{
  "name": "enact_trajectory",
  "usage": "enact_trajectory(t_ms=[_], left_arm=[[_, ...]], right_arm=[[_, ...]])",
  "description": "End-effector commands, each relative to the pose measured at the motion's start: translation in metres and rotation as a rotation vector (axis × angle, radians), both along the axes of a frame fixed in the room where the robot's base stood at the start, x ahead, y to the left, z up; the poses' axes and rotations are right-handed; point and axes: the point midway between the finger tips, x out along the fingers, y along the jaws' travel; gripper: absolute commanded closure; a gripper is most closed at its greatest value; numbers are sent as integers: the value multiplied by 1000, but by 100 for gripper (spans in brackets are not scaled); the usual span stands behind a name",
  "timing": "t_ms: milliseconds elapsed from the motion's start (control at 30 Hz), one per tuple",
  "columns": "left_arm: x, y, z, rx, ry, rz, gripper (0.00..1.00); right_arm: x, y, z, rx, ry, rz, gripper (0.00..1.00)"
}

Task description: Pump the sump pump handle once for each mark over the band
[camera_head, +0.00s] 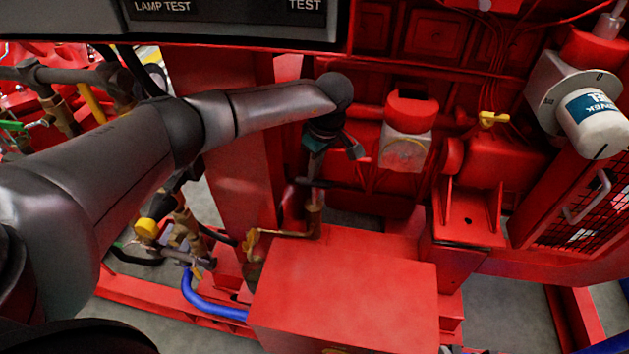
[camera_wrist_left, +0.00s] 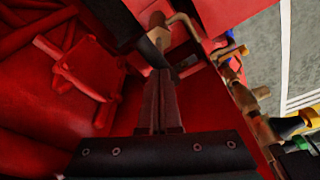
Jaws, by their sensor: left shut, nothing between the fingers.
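The sump pump looks to be the slim brass piece (camera_head: 314,218) behind the red box, with a bent brass pipe (camera_head: 284,235) running left from it. A dark bar across its top (camera_head: 318,183) looks like its handle; the arm partly hides this area. In the left wrist view a brass piece (camera_wrist_left: 160,38) shows just past my fingertips. My left gripper (camera_head: 314,172) points down over the pump's top. Its fingers, also in the left wrist view (camera_wrist_left: 162,76), are together and empty, close to the handle; contact is unclear. I cannot make out the band or its marks. My right gripper is not in view.
A large red box (camera_head: 345,290) stands in front of the pump. A blue hose (camera_head: 208,303) and brass valves (camera_head: 185,228) lie left. A red-capped pale unit (camera_head: 404,148) and a white-ended cylinder (camera_head: 598,122) are right. A dark panel (camera_head: 230,22) overhangs the top.

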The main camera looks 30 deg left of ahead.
Motion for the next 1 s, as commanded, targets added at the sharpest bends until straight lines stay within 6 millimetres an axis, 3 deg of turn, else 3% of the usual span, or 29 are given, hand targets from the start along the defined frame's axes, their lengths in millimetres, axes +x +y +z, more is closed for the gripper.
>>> enact_trajectory(t_ms=[1000], left_arm=[[-1, -1, -44, 0, 3, -1, 100]], right_arm=[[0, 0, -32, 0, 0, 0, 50]])
